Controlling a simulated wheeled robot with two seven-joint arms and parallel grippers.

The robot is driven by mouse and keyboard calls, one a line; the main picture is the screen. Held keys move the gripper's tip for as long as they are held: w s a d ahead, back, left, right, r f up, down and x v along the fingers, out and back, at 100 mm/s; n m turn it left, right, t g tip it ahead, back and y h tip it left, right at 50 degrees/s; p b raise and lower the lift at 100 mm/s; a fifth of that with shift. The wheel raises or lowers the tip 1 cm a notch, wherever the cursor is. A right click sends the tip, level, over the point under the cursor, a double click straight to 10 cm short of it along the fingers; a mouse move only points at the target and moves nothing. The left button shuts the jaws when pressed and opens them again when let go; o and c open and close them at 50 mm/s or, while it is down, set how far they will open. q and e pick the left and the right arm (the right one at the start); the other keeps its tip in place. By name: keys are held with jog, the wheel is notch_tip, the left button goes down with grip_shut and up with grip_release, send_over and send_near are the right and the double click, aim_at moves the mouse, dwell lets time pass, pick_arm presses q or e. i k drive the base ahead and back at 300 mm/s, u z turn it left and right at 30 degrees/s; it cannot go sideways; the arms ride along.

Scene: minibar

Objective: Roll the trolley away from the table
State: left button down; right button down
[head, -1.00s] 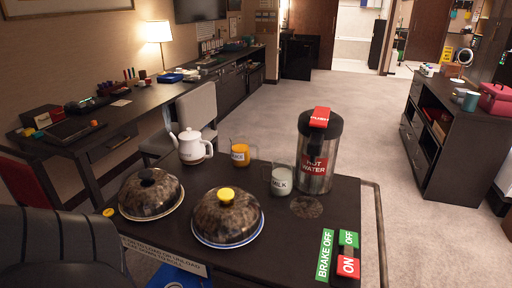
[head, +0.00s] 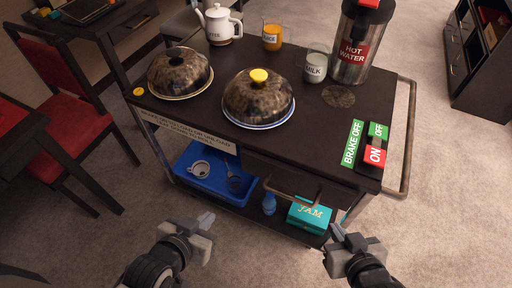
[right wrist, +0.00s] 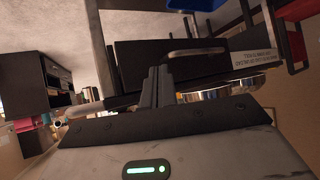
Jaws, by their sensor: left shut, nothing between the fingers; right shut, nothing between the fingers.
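The dark trolley (head: 312,126) stands in front of me, with a looped side rail (head: 410,140) on its right and a drawer with a metal handle (head: 292,195) on its near side. Its brake switch (head: 376,146) shows red ON and green OFF beside a green BRAKE OFF label. My left gripper (head: 211,222) is shut and empty, short of the trolley's lower left front. My right gripper (head: 337,234) is shut and empty, near the lower right front. In the right wrist view its fingers (right wrist: 156,84) point toward the drawer front (right wrist: 145,58). Neither gripper visibly holds the trolley.
On the trolley stand two domed plates (head: 258,97), a teapot (head: 219,24), juice (head: 271,36), milk (head: 314,66) and a hot water urn (head: 356,42). Its lower shelf holds a blue tray (head: 205,180) and JAM box (head: 309,217). A dark table (head: 20,135) and red chair (head: 75,120) are left. Carpet right is clear.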

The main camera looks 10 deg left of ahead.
aim_at(325, 134)
jog(key=u, duration=1.35)
jog(key=k, duration=1)
jog(key=z, duration=1.4)
jog(key=i, duration=1.05)
